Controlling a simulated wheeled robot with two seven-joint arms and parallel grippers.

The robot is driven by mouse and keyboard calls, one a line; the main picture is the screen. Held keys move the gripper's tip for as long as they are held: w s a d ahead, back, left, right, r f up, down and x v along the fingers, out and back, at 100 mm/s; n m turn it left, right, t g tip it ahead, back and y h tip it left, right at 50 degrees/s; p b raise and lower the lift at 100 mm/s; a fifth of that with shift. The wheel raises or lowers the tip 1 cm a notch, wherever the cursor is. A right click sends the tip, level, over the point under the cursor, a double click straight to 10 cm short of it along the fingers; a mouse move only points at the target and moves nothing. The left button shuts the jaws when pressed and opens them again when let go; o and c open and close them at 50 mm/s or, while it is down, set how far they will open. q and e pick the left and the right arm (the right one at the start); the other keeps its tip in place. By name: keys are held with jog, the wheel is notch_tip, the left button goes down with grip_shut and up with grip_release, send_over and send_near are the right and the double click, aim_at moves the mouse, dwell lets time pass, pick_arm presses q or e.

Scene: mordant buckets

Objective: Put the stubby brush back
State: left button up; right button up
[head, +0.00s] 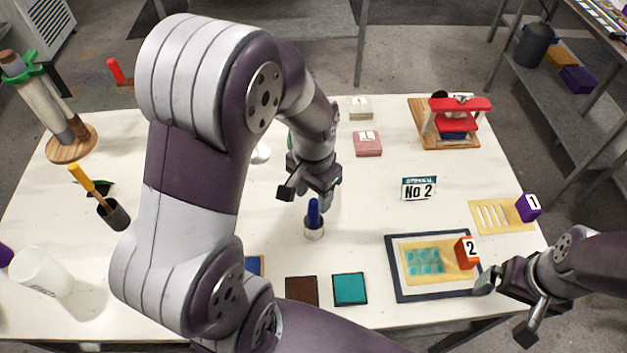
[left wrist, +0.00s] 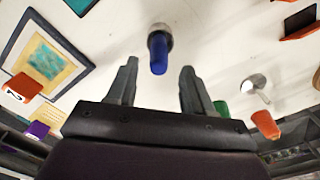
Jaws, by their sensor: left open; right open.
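My left gripper (head: 306,198) is open and empty, just above and behind the handle. In the left wrist view its fingers (left wrist: 158,82) are spread, with the handle ahead of the gap between the tips. Whether they touch it I cannot tell. My right gripper (head: 507,307) is open and empty by the table's front right edge.
A framed print (head: 393,268) bears an orange block (head: 467,253). Teal (head: 350,289) and brown (head: 302,291) pads lie in front. A red press (head: 460,104) stands at back right. My left arm hides the left-middle table.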

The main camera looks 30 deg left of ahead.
pick_arm(q)
notch_tip(320, 180, up, 5)
jog(key=shift+r, duration=0.1)
jog(key=shift+s+d, duration=0.15)
jog(key=shift+s, duration=0.05)
jog(key=s+f, duration=0.1)
jog(key=s+d+f+n+t, duration=0.1)
jog(key=s+d+f+n, duration=0.1)
jog(key=s, duration=0.1)
jog(key=shift+f, duration=0.2)
